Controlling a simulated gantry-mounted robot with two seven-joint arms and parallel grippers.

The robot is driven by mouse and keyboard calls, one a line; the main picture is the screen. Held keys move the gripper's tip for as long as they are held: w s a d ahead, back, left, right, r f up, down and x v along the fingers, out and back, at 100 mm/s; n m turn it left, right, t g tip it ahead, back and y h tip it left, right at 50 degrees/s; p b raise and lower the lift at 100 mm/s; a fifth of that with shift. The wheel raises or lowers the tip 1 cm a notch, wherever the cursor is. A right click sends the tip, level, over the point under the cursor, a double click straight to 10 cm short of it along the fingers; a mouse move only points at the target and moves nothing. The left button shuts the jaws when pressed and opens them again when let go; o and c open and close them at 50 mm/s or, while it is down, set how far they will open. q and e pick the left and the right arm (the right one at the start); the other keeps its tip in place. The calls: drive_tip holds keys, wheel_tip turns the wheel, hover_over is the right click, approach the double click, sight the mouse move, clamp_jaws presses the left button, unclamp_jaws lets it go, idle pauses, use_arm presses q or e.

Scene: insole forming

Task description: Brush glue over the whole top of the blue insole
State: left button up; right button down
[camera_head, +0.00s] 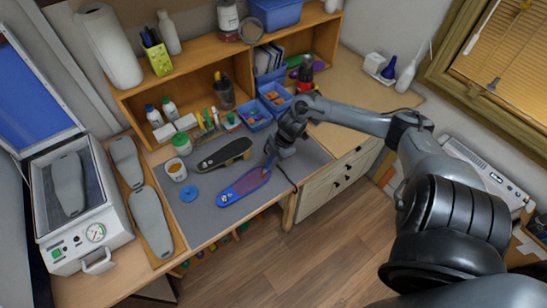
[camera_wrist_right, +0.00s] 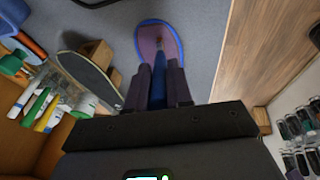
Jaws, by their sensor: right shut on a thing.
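The blue insole (camera_head: 226,197) lies flat on the grey mat (camera_head: 205,225). A purple-red layer covers much of its top, with blue along the rim and towards the lower left end. Its near part also shows in the wrist view (camera_wrist_right: 172,38), purple inside a blue rim. My right gripper (camera_head: 276,154) is over the insole's upper right end, shut on the blue brush handle (camera_wrist_right: 157,88). The brush tip is hard to make out; whether it touches the insole I cannot tell. An open glue jar (camera_head: 177,172) stands to the left. My left gripper is out of view.
A dark insole (camera_head: 224,154) lies behind the blue one. A green-lidded jar (camera_head: 181,144) and a blue disc (camera_head: 189,194) are on the mat's left. Grey insoles (camera_head: 151,220) lie on a board beside the press machine (camera_head: 80,205). Shelves with bins close off the back.

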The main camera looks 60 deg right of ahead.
idle(0.3)
drive_tip(key=shift+w+a, duration=0.4)
drive_tip(key=shift+w, duration=0.25)
drive_tip(key=shift+w+a+r+b, duration=0.15)
drive_tip(key=shift+w+a+b, duration=0.35)
drive_tip(key=shift+w, duration=0.55)
drive_tip(key=shift+s+a+r+p, duration=0.15)
drive_tip(key=shift+a+p, duration=0.5)
drive_tip(key=shift+p, duration=0.15)
drive_tip(key=w+a, duration=0.1)
drive_tip(key=w+a+p, duration=0.1)
drive_tip(key=a, duration=0.2)
drive_tip(key=shift+w+a, duration=0.3)
drive_tip(key=shift+w, duration=0.1)
drive_tip(key=shift+a+p, duration=0.1)
drive_tip(key=shift+p, duration=0.25)
